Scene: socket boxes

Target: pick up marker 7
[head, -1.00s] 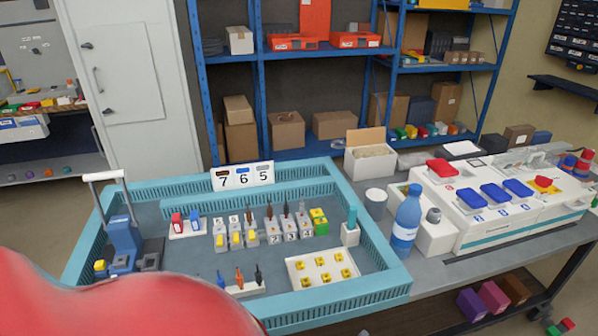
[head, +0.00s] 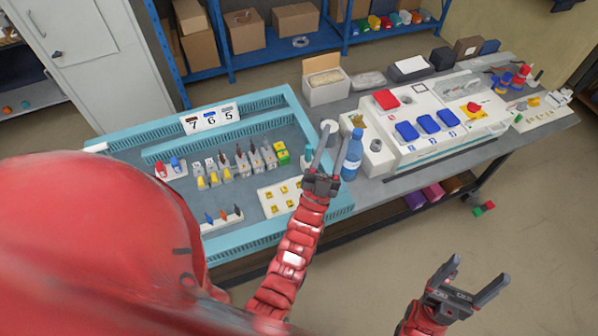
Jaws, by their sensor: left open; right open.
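A white plate (head: 281,199) with several small yellow markers (head: 270,195) lies at the front right of the blue-rimmed tray (head: 243,243). Their numbers are too small to read, so I cannot tell which is marker 7. A card with a printed 7 (head: 193,123) stands beside cards 6 and 5 on the tray's back rim. My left gripper (head: 336,138) is open and empty, in front of the tray's right side and the blue bottle in the picture, right of the white plate. My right gripper (head: 480,268) is open and empty at the lower right, over the floor in the picture.
Several socket blocks (head: 228,172) stand in a row inside the tray. A blue bottle (head: 352,158) and white cup (head: 329,127) stand right of the tray. A white box unit with blue lids (head: 427,124) fills the bench's right side. My red arm covers the left foreground.

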